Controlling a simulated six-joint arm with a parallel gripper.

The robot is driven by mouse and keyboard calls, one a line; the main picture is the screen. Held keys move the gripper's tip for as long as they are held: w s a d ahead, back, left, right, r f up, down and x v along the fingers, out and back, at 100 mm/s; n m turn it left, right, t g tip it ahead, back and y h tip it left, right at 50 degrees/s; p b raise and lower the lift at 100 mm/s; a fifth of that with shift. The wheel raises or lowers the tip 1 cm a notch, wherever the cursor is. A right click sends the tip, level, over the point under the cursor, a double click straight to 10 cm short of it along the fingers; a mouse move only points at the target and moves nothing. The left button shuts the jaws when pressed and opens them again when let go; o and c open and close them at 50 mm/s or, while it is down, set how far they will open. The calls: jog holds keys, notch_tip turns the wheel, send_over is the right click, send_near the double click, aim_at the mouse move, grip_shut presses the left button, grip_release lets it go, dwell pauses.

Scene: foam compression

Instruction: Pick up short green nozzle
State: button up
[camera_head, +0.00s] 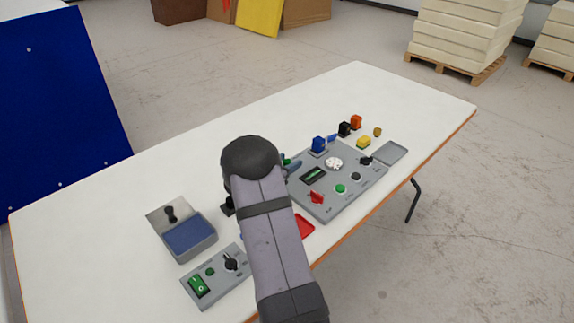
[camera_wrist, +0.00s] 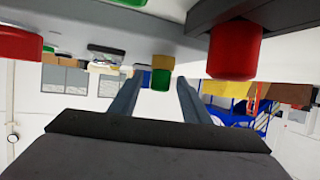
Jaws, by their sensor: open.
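A short green nozzle-like piece (camera_wrist: 160,80) with a yellow-brown section above it shows between the fingers in the wrist view. My gripper (camera_wrist: 158,92) is open, with one finger on each side of this piece and a gap on both sides. In the head view my gripper (camera_head: 291,168) is low over the left edge of the grey control panel (camera_head: 322,204), mostly hidden by my arm. A bit of green (camera_head: 287,161) shows beside the fingers there. I cannot tell whether the fingers touch anything.
A red cylinder (camera_wrist: 235,50) is close at the right in the wrist view. The panel carries a white dial (camera_head: 333,163), a red knob (camera_head: 317,197) and several buttons. A red tray (camera_head: 305,228) is partly behind my arm. The white table (camera_head: 150,165) is clear at the back left.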

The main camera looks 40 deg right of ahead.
jog(key=shift+c, duration=0.3)
grip_shut()
jog(key=shift+r, duration=0.1)
